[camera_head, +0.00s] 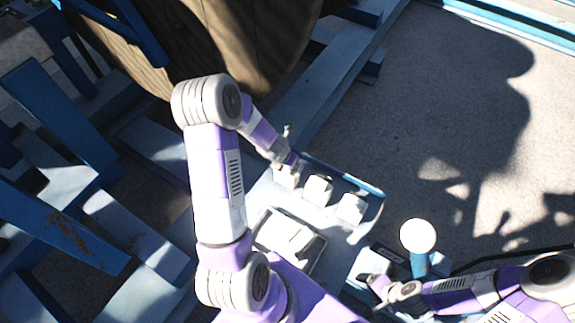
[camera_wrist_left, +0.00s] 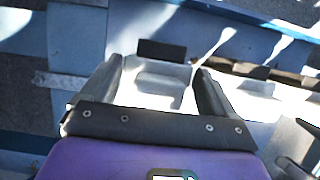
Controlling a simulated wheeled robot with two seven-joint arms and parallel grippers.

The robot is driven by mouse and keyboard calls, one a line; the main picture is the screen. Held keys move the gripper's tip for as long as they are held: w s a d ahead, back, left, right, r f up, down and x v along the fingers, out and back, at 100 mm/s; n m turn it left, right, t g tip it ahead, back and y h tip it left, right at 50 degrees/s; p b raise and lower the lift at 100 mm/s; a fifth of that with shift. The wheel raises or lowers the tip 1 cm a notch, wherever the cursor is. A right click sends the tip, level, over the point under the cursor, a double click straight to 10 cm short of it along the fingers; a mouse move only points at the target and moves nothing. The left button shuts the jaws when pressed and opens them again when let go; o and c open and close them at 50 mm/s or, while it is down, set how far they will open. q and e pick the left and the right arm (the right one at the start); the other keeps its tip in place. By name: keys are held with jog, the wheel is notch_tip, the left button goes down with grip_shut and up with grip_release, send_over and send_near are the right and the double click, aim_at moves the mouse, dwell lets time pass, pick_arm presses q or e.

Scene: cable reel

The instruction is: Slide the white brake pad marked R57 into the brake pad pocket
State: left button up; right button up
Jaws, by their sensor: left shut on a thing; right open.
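In the left wrist view a white block (camera_wrist_left: 160,84), which looks like a brake pad, sits between the two fingers of my left gripper (camera_wrist_left: 160,88), which is shut on it. No R57 mark is readable. In the head view my left gripper (camera_head: 289,164) is at the leftmost of three white blocks, with the other two (camera_head: 317,190) (camera_head: 351,208) standing to its right along a blue rail. I cannot tell which part is the brake pad pocket. My right gripper (camera_head: 376,286) is open at the lower right, by a pale box.
A blue rail (camera_head: 345,176) runs behind the blocks. A shallow tray (camera_head: 318,249) holding a white piece lies nearer. A blue lever with a white knob (camera_head: 418,235) stands by the pale box (camera_head: 369,263). A large wooden reel (camera_head: 225,45) and blue beams fill the left; open floor (camera_head: 440,110) is at right.

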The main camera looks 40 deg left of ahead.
dwell(0.3)
pick_arm(q)
jog(key=shift+f, duration=0.15)
jog(key=o, duration=1.8)
jog(key=p+v, duration=0.3)
jog(key=v, duration=0.3)
jog(key=shift+d+r, duration=0.2)
jog(key=shift+r, duration=0.1)
jog(key=shift+s+r, duration=0.3)
jog(key=shift+r, duration=0.05)
